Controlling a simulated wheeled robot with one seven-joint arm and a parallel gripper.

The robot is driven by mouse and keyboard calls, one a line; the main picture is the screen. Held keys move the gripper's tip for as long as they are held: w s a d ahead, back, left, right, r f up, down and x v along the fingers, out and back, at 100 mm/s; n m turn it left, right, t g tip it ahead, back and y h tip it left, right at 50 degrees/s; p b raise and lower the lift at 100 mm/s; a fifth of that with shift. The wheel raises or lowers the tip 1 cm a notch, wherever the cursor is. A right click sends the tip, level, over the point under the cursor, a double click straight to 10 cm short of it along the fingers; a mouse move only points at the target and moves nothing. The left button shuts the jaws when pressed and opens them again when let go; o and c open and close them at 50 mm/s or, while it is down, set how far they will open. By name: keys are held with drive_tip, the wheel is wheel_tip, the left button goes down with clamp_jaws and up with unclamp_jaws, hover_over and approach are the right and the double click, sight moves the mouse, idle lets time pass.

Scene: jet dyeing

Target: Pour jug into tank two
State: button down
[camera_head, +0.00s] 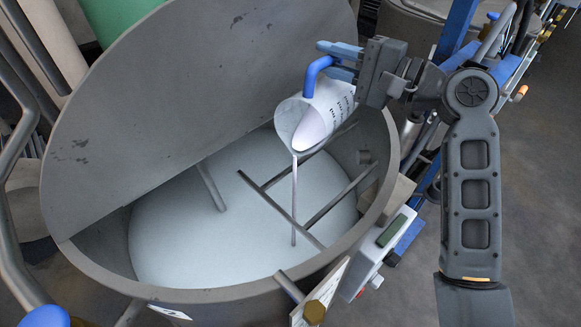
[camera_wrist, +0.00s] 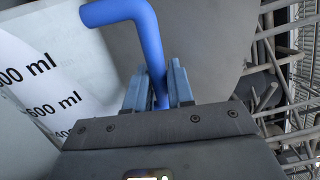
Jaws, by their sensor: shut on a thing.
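The jug (camera_head: 327,115) is pale with printed marks and a blue handle (camera_head: 315,74). It is tilted over the open tank (camera_head: 219,294), its mouth facing down and left. A thin pale stream (camera_head: 294,200) runs from its lip down to the pale liquid (camera_head: 180,235) in the tank. The tank's rim label reads partly as "2". My gripper (camera_head: 340,62) is shut on the blue handle above the tank's right rim. The wrist view shows the fingers (camera_wrist: 160,88) on both sides of the handle (camera_wrist: 145,35), beside the jug's wall with "ml" marks (camera_wrist: 45,85).
The large grey lid (camera_head: 190,90) stands open at the tank's back left. Bars of a stirrer (camera_head: 335,200) cross the tank's inside. A control box (camera_head: 390,240) is on the right side. Pipes (camera_head: 15,200) stand at the left; bare floor (camera_head: 545,190) lies right.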

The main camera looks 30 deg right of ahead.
sight(326, 57)
drive_tip(key=shift+s+a+r+n, duration=0.35)
drive_tip(key=shift+a+r+n, duration=0.1)
drive_tip(key=shift+a+n, duration=0.1)
drive_tip(key=shift+s+a+r+n, duration=0.35)
drive_tip(key=shift+a+r+n, duration=0.1)
drive_tip(key=shift+a+n, duration=0.1)
idle(0.3)
